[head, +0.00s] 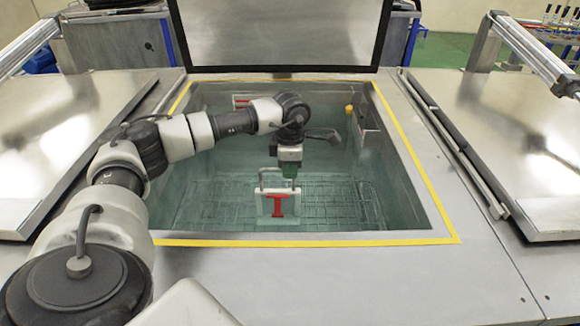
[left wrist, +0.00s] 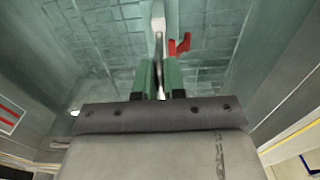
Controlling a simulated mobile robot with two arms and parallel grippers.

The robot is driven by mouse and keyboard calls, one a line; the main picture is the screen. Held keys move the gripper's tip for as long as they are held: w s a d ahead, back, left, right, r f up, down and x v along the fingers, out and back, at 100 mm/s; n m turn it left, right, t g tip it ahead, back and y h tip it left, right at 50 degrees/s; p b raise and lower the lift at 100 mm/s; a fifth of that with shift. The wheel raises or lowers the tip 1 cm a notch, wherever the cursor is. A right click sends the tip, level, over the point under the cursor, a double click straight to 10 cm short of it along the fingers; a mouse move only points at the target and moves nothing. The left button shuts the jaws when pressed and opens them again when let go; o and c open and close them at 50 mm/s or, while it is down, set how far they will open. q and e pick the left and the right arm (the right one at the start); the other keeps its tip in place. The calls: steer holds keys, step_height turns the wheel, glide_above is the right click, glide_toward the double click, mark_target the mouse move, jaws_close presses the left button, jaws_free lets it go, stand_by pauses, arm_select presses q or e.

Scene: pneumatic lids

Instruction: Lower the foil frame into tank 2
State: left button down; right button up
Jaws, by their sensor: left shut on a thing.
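The foil frame (head: 264,208) is a small pale frame with a red T-shaped foil (head: 278,205) and a grey handle on top. It hangs roughly upright inside the open middle tank (head: 408,170), over the gridded floor. I cannot tell how deep its lower edge sits in the liquid. My left gripper (head: 288,182) reaches down into the tank and is shut on the frame's handle. In the left wrist view the green fingers (left wrist: 158,78) close on the pale handle (left wrist: 158,25), with the red foil (left wrist: 180,45) beyond. My right gripper is out of view.
A yellow line (head: 330,240) edges the tank opening. Its lid (head: 280,35) stands raised behind. Closed metal lids lie at the left (head: 60,140) and right (head: 520,160). A yellow ball-like item (head: 349,109) is by the tank's back right wall. Free room surrounds the frame.

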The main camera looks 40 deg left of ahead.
arm_select(q)
steer(key=shift+f+b, duration=0.45)
steer(key=shift+f, duration=0.3)
stand_by(0.4)
steer(key=c, duration=1.1)
jaws_free()
step_height(320, 180, up, 10)
steer(key=shift+f+b, duration=0.15)
steer(key=shift+b, duration=0.2)
steer(key=shift+r, duration=0.65)
step_height(320, 180, up, 12)
steer(key=p, duration=1)
steer(key=shift+f, duration=0.1)
